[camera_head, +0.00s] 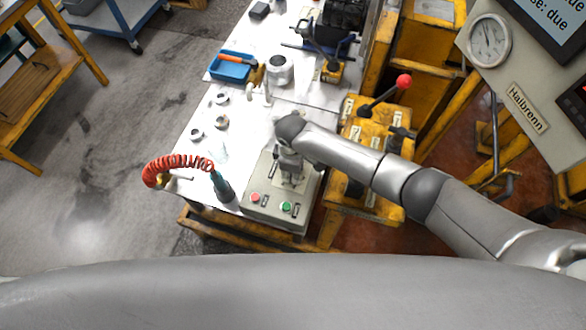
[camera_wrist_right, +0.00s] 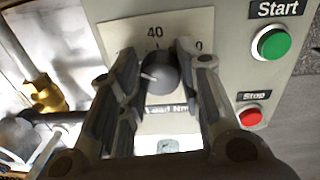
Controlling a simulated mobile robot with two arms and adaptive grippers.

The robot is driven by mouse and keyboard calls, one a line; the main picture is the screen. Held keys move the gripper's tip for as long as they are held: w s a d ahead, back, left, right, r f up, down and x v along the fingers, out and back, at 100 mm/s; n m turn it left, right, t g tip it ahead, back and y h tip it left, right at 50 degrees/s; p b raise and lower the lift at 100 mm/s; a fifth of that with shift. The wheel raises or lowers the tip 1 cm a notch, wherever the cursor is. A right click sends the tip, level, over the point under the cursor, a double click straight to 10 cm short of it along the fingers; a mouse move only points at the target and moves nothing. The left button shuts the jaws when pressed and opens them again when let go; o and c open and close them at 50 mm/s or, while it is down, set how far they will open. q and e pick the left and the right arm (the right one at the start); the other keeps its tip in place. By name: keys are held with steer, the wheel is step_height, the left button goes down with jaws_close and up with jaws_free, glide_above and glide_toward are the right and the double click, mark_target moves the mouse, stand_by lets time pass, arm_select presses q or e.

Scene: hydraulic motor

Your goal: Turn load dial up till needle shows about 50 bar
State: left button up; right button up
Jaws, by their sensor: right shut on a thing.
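The load dial (camera_wrist_right: 159,75) is a dark round knob on a pale plate, with "40" and "0" above and a partly hidden "Load Nm" label below. Its white mark points left in the right wrist view. My right gripper (camera_wrist_right: 156,58) is shut on the dial, one finger on each side. In the head view my right gripper (camera_head: 290,166) reaches down over the grey control box (camera_head: 262,183) and hides the dial. The round white gauge (camera_head: 490,41) is at the upper right; its dark needle points up and slightly left, its numbers too small to read. My left gripper is not in view.
The green Start button (camera_wrist_right: 272,43) and red Stop button (camera_wrist_right: 250,116) sit beside the dial on the box. A green-and-black tool (camera_head: 221,187) with a red coiled hose stands close left of the box. Yellow machinery with a red-knobbed lever (camera_head: 403,81) is at right.

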steer(key=o, duration=1)
step_height(320, 180, up, 12)
steer(key=shift+s, duration=0.35)
